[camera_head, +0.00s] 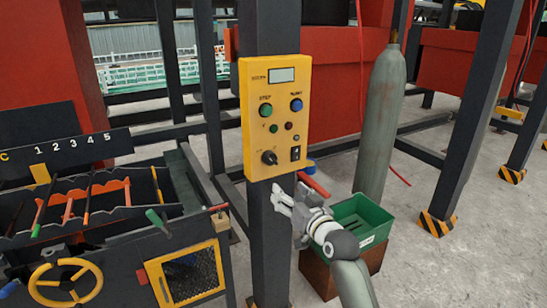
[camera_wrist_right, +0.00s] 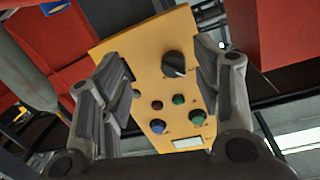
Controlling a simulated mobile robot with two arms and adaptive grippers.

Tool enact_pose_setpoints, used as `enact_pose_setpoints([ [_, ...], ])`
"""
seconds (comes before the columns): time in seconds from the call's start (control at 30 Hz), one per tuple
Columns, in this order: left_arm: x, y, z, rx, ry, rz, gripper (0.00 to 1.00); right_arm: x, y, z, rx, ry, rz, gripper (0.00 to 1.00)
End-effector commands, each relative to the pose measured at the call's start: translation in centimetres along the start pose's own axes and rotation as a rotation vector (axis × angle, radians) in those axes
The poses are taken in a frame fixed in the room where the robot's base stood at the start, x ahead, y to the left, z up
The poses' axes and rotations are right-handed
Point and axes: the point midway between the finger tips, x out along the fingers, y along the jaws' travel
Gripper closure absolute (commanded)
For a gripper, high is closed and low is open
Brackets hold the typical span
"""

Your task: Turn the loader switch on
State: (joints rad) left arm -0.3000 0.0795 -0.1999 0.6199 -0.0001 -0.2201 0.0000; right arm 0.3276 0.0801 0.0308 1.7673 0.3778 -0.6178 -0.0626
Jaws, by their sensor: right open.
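A yellow control panel (camera_head: 257,115) is fixed to a dark post. It bears a display, several round buttons, a black rotary knob (camera_head: 269,157) at the lower left and a small black rocker switch (camera_head: 295,153) at the lower right. I cannot read which control is the loader switch. My right gripper (camera_head: 279,198) is open and empty, just below the panel. In the right wrist view the panel appears upside down, with the knob (camera_wrist_right: 174,64) between the open fingers (camera_wrist_right: 158,60); the rocker switch is largely hidden by the left finger. My left gripper is not in view.
A grey gas cylinder (camera_head: 384,120) and a green bin (camera_head: 362,222) on a brown box stand right of the post. A tool rack (camera_head: 80,200) with a yellow handwheel (camera_head: 66,283) stands at left. Dark steel posts surround the area. Concrete floor shows at right.

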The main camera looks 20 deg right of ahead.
Motion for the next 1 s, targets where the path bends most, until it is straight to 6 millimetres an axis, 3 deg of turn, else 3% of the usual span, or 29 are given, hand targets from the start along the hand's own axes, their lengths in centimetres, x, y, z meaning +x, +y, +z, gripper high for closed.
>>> enact_pose_setpoints([
  [0.03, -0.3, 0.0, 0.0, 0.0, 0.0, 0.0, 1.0, -0.3, -0.5, -2.2, -0.001, 0.031, -0.01, 0.42],
  [0.17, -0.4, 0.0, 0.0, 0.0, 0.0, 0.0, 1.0, -0.6, -1.0, -4.5, -0.001, 0.065, -0.023, 0.42],
  [0.37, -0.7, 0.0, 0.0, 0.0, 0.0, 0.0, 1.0, 0.9, -1.0, -4.8, 0.0, 0.068, -0.023, 0.42],
  [1.0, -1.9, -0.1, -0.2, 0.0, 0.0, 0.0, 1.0, 8.8, -1.2, -5.2, 0.0, 0.066, -0.023, 0.42],
])
